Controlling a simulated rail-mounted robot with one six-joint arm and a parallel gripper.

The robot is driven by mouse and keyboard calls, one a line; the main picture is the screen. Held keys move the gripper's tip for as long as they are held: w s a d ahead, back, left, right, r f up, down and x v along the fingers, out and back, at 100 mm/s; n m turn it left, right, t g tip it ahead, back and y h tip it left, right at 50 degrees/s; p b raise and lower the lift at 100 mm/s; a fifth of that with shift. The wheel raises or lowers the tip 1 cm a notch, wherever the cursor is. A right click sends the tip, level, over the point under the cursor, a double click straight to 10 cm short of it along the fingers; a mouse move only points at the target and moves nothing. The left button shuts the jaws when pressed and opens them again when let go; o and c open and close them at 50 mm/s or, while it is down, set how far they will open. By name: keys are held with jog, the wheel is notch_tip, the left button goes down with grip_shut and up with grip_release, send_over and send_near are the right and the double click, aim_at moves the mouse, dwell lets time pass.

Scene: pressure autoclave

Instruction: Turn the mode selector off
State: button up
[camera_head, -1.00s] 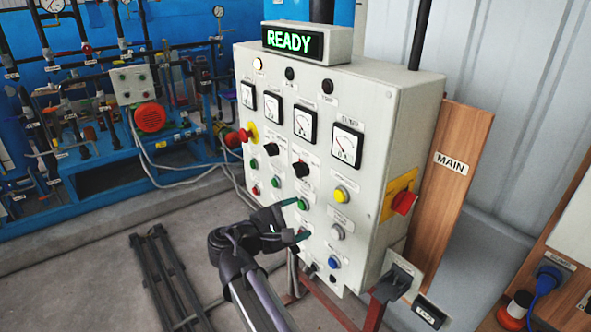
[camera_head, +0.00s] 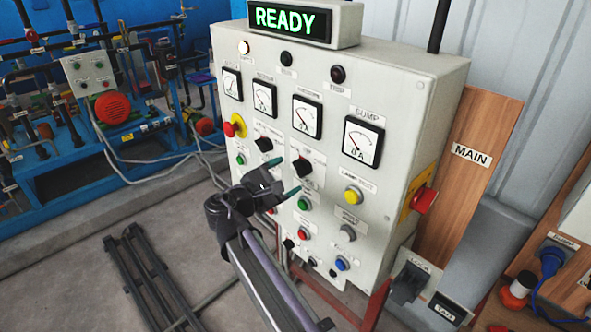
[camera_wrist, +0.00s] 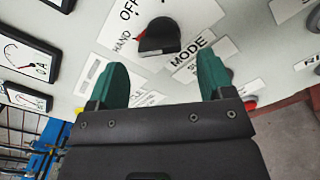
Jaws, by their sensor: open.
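The mode selector is a black knob (camera_wrist: 158,37) on a light plate marked MODE, OFF and HAND in the wrist view. A small red mark shows at its left edge, near the word HAND. In the head view it appears to be the right one of two black knobs (camera_head: 302,168) under the gauges. My gripper (camera_head: 288,177) is in front of the panel, just left of and below that knob. In the wrist view its two green fingertips (camera_wrist: 162,82) are apart, with nothing between them. The knob is beyond the tips, and they seem clear of it.
The grey control panel (camera_head: 400,110) carries a READY display (camera_head: 290,20), gauges, coloured buttons and a red emergency knob (camera_head: 234,126) at left. A red switch (camera_head: 424,200) juts from its right side. A dark rail frame (camera_head: 150,285) lies on the floor.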

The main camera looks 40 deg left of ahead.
aim_at(297, 167)
jog(key=w, duration=0.3)
jog(key=shift+w+d+r, duration=0.1)
jog(key=shift+d, duration=0.3)
jog(key=shift+w, duration=0.45)
jog(key=c, duration=0.9)
